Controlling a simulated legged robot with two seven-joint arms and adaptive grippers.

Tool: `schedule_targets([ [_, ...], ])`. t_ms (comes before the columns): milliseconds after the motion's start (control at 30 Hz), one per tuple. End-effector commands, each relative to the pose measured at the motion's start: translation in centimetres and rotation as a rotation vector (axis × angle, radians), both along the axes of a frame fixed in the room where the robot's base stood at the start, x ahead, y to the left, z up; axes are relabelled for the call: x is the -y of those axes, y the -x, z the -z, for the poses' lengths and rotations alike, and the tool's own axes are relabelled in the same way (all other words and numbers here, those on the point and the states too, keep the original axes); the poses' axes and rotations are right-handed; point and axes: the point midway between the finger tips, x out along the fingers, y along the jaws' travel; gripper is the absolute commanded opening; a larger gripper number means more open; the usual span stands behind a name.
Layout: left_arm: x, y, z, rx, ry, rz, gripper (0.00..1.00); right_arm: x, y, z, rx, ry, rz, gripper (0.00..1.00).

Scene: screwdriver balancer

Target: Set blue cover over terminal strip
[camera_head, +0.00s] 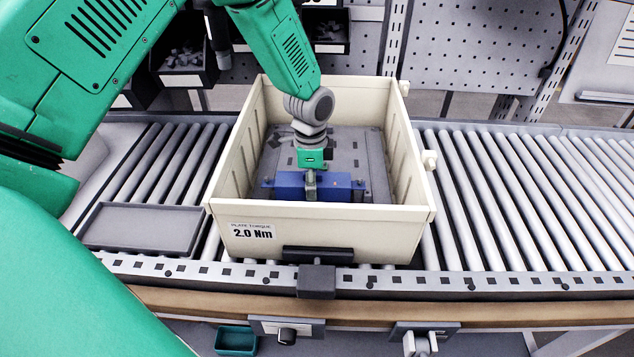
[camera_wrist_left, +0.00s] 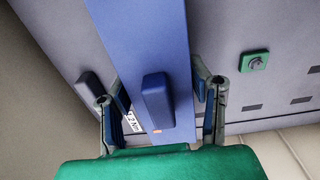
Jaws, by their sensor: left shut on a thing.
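The blue cover (camera_head: 289,184) is a long bar inside the cream crate, near its front wall. In the left wrist view the blue cover (camera_wrist_left: 140,40) has a raised block on its top. My left gripper (camera_head: 310,190) reaches down into the crate and is shut on the cover around its middle. In the left wrist view the fingers of my left gripper (camera_wrist_left: 160,95) stand on either side of the cover. I cannot make out the terminal strip; the cover and front wall may hide it. I cannot tell whether the cover rests on anything. My right gripper is not in view.
The cream crate (camera_head: 417,190) stands on the roller conveyor (camera_head: 530,200), its walls surrounding the grey plate (camera_head: 345,150). Its label reads 2.0 Nm. A grey tray (camera_head: 135,228) lies on the rollers to the left. Dark bins (camera_head: 185,65) hang behind. The rollers to the right are clear.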

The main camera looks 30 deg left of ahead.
Motion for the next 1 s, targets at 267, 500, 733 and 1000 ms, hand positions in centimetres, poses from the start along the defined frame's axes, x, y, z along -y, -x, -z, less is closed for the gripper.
schedule_targets([
  [267, 0.34, -0.32, -0.34, 0.008, -0.008, -0.002, 0.11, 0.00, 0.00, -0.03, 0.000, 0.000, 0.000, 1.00],
  [500, 0.15, -0.20, -0.28, 0.009, -0.025, 0.000, 0.11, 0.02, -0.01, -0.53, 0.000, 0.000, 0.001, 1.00],
  [733, 0.02, -0.16, 0.01, 0.010, -0.026, -0.001, 0.11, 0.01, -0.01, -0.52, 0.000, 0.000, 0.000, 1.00],
  [1000, 0.15, -0.23, 0.45, 0.011, -0.028, -0.001, 0.11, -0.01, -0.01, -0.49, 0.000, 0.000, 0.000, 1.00],
])
